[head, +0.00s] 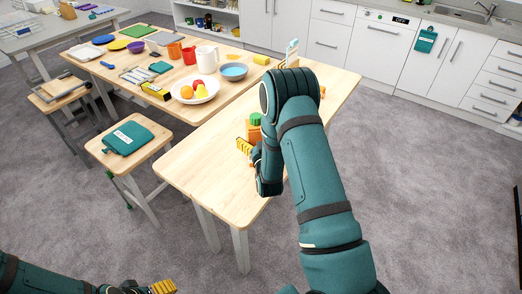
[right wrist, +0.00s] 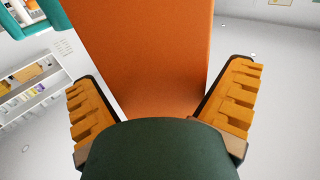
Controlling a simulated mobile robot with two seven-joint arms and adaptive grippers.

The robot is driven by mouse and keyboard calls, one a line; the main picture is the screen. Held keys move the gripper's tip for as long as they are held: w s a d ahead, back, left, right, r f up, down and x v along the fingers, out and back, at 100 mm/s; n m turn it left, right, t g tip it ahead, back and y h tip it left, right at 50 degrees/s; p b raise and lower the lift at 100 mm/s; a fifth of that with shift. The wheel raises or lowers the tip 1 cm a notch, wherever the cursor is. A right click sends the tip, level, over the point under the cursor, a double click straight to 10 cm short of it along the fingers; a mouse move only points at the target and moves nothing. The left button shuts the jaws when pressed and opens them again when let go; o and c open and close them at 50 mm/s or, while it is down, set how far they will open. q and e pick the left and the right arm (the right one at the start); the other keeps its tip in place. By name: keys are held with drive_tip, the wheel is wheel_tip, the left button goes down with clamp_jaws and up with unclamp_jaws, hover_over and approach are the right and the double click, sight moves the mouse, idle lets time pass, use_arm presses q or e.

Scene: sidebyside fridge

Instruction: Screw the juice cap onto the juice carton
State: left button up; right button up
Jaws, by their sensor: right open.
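The orange juice carton (head: 254,131) stands upright on the near wooden table, partly hidden by my right arm. A green cap-like piece (head: 256,119) shows at its top; I cannot tell whether it is seated or loose. My right gripper (head: 244,147) is beside the carton at its near side, its yellow fingers apart. In the right wrist view the carton's orange face (right wrist: 145,55) fills the space ahead between the open fingers (right wrist: 163,105); a dark rounded shape hides the lower middle. My left gripper (head: 162,287) is low at the bottom left, away from the table; its opening is unclear.
The near table (head: 205,150) is clear left of the carton. Behind it stand a white fruit bowl (head: 196,92), a blue bowl (head: 234,71), a white pitcher (head: 207,56) and mugs. A stool (head: 150,143) with a teal item is at the left.

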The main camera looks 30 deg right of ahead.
drive_tip(key=v, duration=1.2)
drive_tip(key=shift+f, duration=0.15)
